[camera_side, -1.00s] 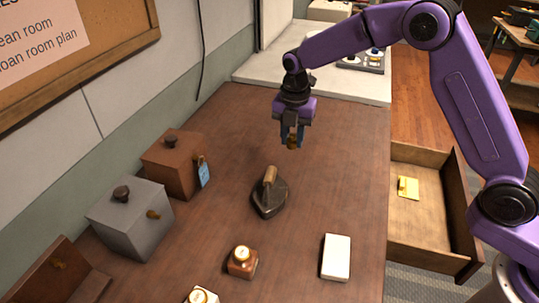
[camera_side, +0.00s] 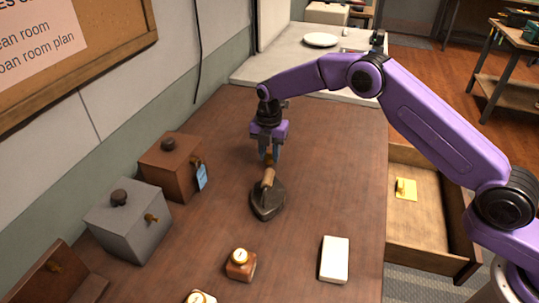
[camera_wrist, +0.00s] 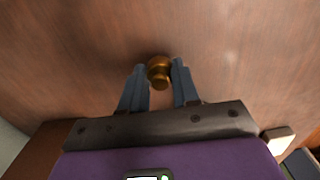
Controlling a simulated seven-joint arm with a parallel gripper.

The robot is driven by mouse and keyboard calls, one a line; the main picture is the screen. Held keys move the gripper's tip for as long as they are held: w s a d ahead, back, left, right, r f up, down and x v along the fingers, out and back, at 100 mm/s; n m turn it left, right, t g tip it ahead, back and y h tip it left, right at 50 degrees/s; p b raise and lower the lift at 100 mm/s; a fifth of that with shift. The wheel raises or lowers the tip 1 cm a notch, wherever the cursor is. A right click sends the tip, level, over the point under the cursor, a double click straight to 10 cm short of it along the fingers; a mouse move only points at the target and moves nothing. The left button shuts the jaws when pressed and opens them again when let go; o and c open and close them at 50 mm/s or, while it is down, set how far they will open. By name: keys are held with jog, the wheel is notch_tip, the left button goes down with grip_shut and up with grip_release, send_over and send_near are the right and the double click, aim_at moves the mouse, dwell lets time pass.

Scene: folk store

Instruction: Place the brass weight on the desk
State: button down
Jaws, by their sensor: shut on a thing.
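The brass weight (camera_wrist: 159,74) is a small golden knobbed piece between my fingertips in the wrist view. My gripper (camera_side: 268,157) is shut on it and points down, low over the brown desk (camera_side: 335,170). In the side view the weight is only a small brassy patch at the fingertips, partly hidden by the fingers and close to the iron's handle. I cannot tell whether the weight touches the desk.
A dark flat iron (camera_side: 267,203) with a wooden handle stands just in front of my gripper. A brown box (camera_side: 168,170) and a grey box (camera_side: 132,222) stand left. An open drawer (camera_side: 430,247) is right.

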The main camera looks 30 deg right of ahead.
aim_at(269, 152)
jog(key=shift+f, duration=0.5)
jog(key=shift+f, duration=0.1)
jog(key=c, duration=0.8)
grip_release()
notch_tip(269, 152, up, 11)
jog(key=shift+r, duration=0.6)
